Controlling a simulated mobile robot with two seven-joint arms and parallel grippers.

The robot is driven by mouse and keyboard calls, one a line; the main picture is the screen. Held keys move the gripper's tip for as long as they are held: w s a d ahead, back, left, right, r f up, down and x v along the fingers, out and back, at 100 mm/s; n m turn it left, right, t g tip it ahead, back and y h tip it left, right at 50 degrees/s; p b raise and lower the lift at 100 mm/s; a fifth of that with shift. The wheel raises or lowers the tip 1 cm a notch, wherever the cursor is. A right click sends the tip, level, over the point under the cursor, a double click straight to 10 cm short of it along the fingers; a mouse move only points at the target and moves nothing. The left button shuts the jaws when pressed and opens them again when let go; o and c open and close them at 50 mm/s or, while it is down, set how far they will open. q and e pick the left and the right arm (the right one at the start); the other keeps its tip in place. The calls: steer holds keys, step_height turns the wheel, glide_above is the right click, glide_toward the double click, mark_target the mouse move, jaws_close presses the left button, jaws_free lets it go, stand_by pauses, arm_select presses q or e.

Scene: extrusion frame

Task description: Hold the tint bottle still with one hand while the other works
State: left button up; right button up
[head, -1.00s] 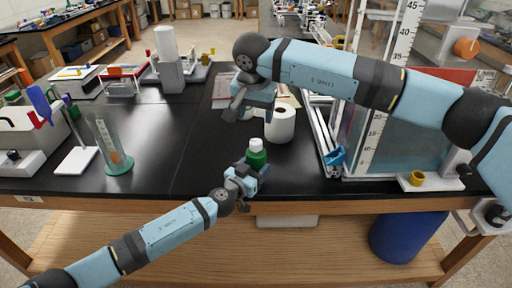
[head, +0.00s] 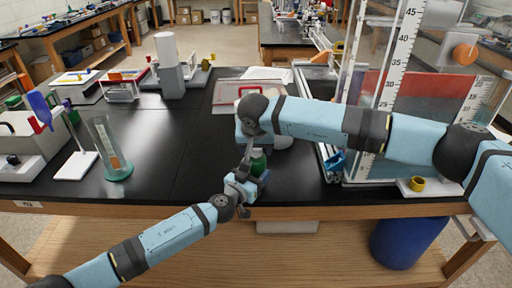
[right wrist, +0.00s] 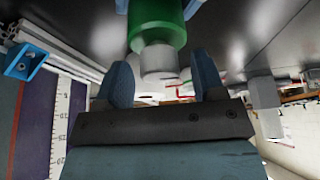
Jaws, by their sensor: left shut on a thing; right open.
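The tint bottle (head: 259,160) is green and stands near the front edge of the black bench. My left gripper (head: 246,185) is shut on the bottle from the front. My right gripper (head: 247,158) is right above the bottle and hides its cap in the head view. In the right wrist view the green bottle (right wrist: 158,22) and its pale cap (right wrist: 158,61) show. The open right fingers (right wrist: 163,80) are on either side of the cap, with gaps on both sides.
A tall tank with a ruler (head: 392,75) is to the right. A glass cylinder (head: 109,150) stands at the left. The bench between the cylinder and bottle is clear.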

steer(key=shift+f, duration=0.15)
steer(key=c, duration=0.9)
steer(key=shift+c, duration=0.2)
